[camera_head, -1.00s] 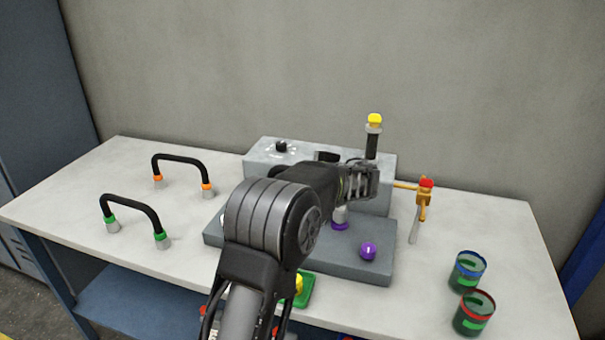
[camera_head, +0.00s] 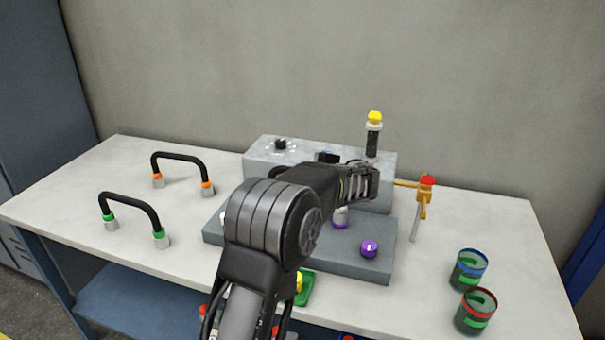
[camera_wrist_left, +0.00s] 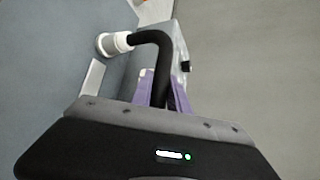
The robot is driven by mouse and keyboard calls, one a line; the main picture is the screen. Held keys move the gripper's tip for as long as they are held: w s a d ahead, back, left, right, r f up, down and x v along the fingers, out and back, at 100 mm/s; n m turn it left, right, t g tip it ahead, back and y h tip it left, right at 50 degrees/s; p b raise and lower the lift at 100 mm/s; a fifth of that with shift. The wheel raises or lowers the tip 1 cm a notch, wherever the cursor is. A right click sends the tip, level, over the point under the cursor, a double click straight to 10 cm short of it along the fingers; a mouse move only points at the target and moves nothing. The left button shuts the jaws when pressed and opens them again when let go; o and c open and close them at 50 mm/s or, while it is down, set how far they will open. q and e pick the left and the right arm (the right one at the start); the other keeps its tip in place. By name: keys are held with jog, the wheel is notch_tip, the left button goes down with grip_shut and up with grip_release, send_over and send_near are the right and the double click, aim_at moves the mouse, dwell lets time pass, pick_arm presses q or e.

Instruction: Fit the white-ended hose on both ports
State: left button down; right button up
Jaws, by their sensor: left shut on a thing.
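My left gripper (camera_head: 360,181) is above the grey base block (camera_head: 300,257), in front of the raised grey box. In the left wrist view it is shut on the black hose (camera_wrist_left: 155,40), which bends to one side into a white end (camera_wrist_left: 121,42). The hose's other end is hidden by the gripper. In the head view a pale fitting with a purple ring (camera_head: 340,224) stands below the gripper. My right gripper is not in view.
A green-ended hose (camera_head: 130,202) and an orange-ended hose (camera_head: 181,158) stand at left. A purple knob (camera_head: 369,249) is on the block.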

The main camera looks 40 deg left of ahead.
pick_arm(q)
jog(key=c, duration=1.5)
grip_release()
jog(key=shift+r, duration=0.1)
jog(key=shift+c, duration=0.2)
jog(key=shift+d, duration=0.1)
jog(key=v, duration=1.1)
